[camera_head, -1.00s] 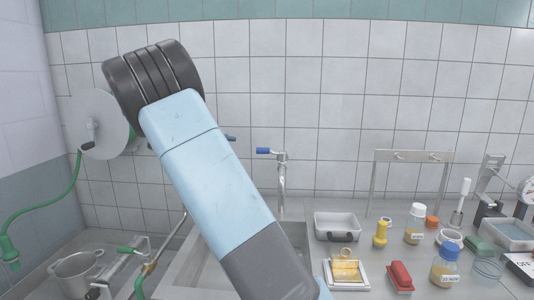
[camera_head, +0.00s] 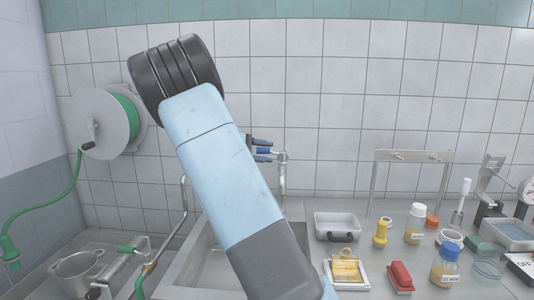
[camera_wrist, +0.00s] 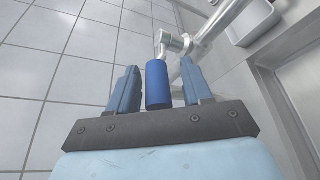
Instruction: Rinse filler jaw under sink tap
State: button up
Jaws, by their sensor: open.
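The sink tap (camera_head: 282,178) is a chromed upright spout with a blue lever handle, standing behind the steel sink (camera_head: 205,265). My gripper (camera_head: 263,149) is open at the tap, with its dark blue fingers on either side of the blue handle (camera_wrist: 157,85). In the wrist view the handle stands between the two fingers (camera_wrist: 158,88), with a gap on each side, and the tap body (camera_wrist: 175,42) lies beyond. No water shows. My arm hides part of the sink. I cannot make out which item is the filler jaw.
A steel tray (camera_head: 337,227) stands right of the sink. A butter-coloured block on a white dish (camera_head: 346,271), a red block (camera_head: 401,276), bottles and a hook rack (camera_head: 413,156) crowd the counter. A hose reel (camera_head: 104,124) and pot (camera_head: 78,270) are left.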

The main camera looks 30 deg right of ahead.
jog(key=shift+d, duration=0.2)
jog(key=shift+s, duration=0.1)
grip_shut()
jog(key=shift+f, duration=0.1)
